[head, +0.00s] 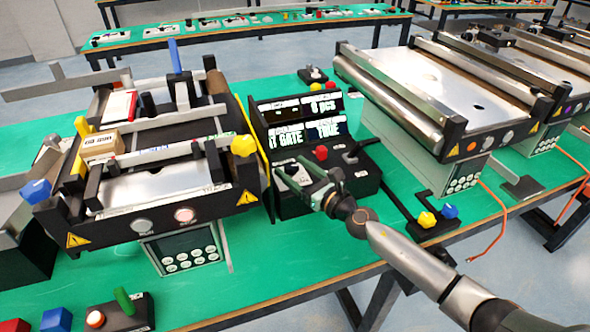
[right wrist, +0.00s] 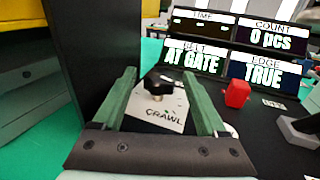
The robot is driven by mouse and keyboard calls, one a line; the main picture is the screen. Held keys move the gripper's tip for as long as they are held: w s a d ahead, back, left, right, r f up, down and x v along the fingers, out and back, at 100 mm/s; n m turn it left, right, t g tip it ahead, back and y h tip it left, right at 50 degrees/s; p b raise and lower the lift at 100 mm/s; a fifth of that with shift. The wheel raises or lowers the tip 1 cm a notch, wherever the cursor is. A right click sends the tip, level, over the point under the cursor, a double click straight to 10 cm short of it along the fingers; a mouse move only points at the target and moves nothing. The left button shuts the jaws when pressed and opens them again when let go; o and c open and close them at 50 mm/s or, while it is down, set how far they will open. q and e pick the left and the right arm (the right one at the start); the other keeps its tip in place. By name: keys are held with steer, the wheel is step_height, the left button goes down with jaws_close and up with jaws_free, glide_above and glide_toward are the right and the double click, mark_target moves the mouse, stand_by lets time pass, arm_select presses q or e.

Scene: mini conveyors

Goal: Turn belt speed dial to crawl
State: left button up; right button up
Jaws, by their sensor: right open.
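The belt speed dial (right wrist: 158,83) is a small black knob on a white plate (right wrist: 165,118). The word CRAWL is printed on the plate's near side. My right gripper (right wrist: 160,76) is open, with one green finger on each side of the dial, and nothing is held. I cannot tell whether the fingers touch the knob. In the head view my right gripper (head: 308,176) is over the left part of the black control box (head: 362,182), and it hides the dial there. My left gripper is not in view.
The display (right wrist: 228,45) stands behind the dial and reads AT GATE and TRUE. A red button (right wrist: 236,94) is right of the dial. A dark panel (right wrist: 80,60) rises close on the left. A lever (head: 352,150) stands on the box. Conveyors stand on both sides.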

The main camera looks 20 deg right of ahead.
steer(key=shift+c, duration=0.4)
jaws_close()
steer(key=shift+r+h+p, duration=0.15)
steer(key=shift+h+p, duration=0.15)
steer(key=shift+p, duration=0.3)
steer(key=m+h+p, duration=0.1)
steer(key=p, duration=0.1)
steer(key=m+t+h+p, duration=0.1)
steer(key=h, duration=0.1)
steer(key=shift+s+a+m+p, duration=0.1)
steer(key=shift+a+m+p, duration=0.2)
steer(key=shift+m+p, duration=0.1)
steer(key=m+h, duration=0.1)
steer(key=h, duration=0.1)
steer(key=shift+h+p, duration=0.3)
steer(key=shift+p, duration=0.1)
steer(key=shift+a+f+m+h, duration=0.1)
steer(key=shift+f+m+h, duration=0.1)
steer(key=shift+m+h, duration=0.85)
steer(key=shift+h, duration=0.35)
